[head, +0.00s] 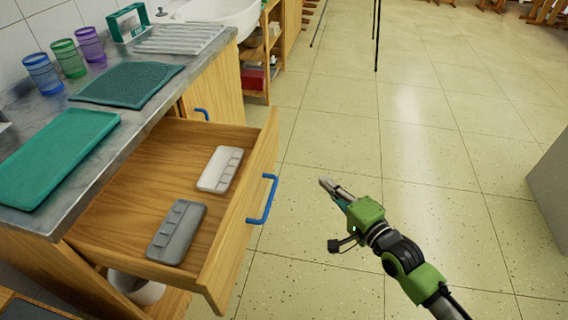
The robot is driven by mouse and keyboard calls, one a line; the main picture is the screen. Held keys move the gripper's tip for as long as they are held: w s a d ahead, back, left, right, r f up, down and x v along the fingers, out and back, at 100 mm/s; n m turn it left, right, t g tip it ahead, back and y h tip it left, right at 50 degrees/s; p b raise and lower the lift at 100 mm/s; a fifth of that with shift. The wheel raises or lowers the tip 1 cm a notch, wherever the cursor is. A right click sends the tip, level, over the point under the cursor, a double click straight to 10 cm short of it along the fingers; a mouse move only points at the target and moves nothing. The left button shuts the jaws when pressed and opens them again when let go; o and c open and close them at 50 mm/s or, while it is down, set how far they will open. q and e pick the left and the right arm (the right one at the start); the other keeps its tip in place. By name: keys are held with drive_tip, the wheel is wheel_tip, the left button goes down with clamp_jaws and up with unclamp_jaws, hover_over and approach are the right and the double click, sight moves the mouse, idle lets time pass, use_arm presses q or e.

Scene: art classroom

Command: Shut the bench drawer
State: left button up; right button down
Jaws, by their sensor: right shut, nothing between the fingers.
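The bench drawer (190,141) is pulled well out from under the grey countertop. Its wooden front (240,215) carries a blue handle (264,200) and faces right. A white sectioned tray (221,169) and a grey sectioned tray (176,232) lie inside it. My right gripper (326,185) is to the right of the drawer front, apart from the handle, with its fingers together and empty, pointing left. My left gripper is not in this view.
On the countertop (60,185) are a green tray (55,155), a dark teal mat (127,84), several coloured cups (68,58) and a dish rack (180,38). A white round container (137,288) sits below the drawer.

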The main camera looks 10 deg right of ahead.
wheel_tip(320, 180, up, 4)
drive_tip(key=a+y, duration=0.1)
drive_tip(key=a, duration=0.1)
drive_tip(key=b, duration=0.3)
approach(275, 141)
drive_tip(key=w+a+f, duration=0.1)
drive_tip(key=w, duration=0.4)
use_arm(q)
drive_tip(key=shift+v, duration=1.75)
use_arm(e)
drive_tip(key=shift+w+a+f+m+t, duration=0.1)
drive_tip(key=shift+w+a+m+t, duration=0.3)
drive_tip(key=shift+a, duration=0.2)
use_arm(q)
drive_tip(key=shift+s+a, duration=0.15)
